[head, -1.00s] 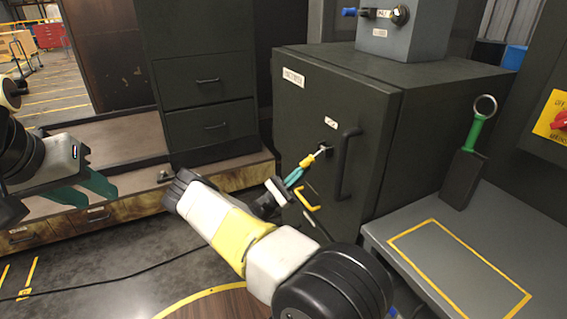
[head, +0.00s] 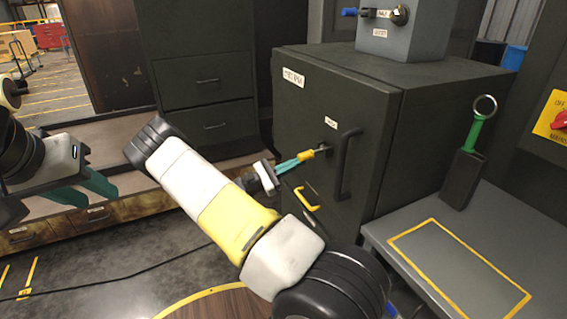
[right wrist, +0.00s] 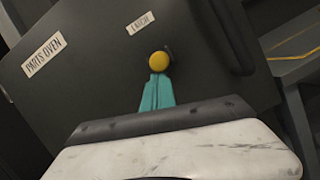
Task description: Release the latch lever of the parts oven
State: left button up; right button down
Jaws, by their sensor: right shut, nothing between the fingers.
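The parts oven (head: 300,110) is a dark cabinet with its door facing me; its "PARTS OVEN" label (right wrist: 42,55) also shows in the right wrist view. The latch lever (head: 320,151) is a short metal rod with a yellow knob, below a small latch label (head: 303,123). The yellow knob (right wrist: 159,61) also shows in the right wrist view. My right gripper (head: 302,157) is shut with nothing between its teal fingers; its tips are right at the knob and appear to touch it. My left gripper (head: 92,188) is open and empty, far left of the oven.
A dark vertical door handle (head: 345,165) stands right of the lever. A yellow handle (head: 306,199) is lower on the front. A grey bench (head: 480,245) with a yellow outline is at right, with a green-handled tool (head: 467,155). A grey box (head: 400,35) sits on top.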

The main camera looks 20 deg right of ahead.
jog(key=shift+a+r+y, duration=0.15)
jog(key=shift+r+y, duration=2.45)
jog(key=shift+r, duration=0.25)
jog(key=shift+r, duration=0.2)
jog(key=w+a+f, duration=0.1)
jog(key=a, duration=1)
jog(key=shift+a+f+n, duration=0.3)
jog(key=shift+a, duration=0.05)
